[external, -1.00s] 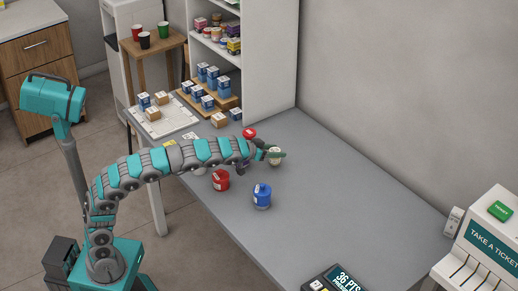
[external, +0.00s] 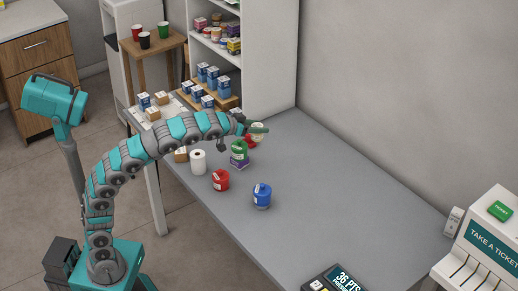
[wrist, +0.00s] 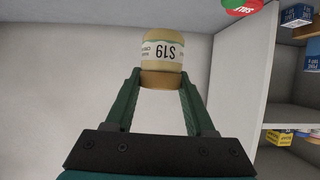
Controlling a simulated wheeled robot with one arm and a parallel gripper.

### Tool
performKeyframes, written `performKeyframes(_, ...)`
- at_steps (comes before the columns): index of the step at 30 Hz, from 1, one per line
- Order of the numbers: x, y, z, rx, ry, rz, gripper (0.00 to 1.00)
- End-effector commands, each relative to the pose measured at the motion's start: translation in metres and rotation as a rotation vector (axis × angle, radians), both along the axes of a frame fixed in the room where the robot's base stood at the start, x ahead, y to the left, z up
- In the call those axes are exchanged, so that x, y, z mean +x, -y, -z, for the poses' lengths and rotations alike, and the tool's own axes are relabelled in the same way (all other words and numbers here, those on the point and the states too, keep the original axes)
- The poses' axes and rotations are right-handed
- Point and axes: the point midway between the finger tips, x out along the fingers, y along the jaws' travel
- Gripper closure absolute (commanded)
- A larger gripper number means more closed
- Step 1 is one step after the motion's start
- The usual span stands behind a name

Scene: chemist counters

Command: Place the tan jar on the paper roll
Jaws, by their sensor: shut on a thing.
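The tan jar (external: 257,134) is held up by my gripper (external: 260,128) above the far part of the grey counter, partly hidden by the fingers. In the wrist view the tan jar (wrist: 161,48) with a white label sits between the two green fingers of my gripper (wrist: 161,82), which is shut on it. The white paper roll (external: 198,162) stands upright on the counter near its left edge, to the left of and below the jar in the picture. Its top is bare.
A green jar (external: 239,148) sits on a purple box (external: 239,162), right of the roll. A red jar (external: 220,180) and a blue jar (external: 262,196) stand nearer. Another red jar (external: 250,141) is partly hidden below my gripper. The right of the counter (external: 345,200) is clear.

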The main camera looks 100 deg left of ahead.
Motion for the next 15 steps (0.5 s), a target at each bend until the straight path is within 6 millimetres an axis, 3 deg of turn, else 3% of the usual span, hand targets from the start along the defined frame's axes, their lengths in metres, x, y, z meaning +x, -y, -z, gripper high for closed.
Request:
performKeyframes(8,-0.08,0.028,-0.026,0.013,0.002,-0.025,1.0)
performKeyframes(15,-0.147,0.053,-0.035,0.015,0.001,-0.041,1.0)
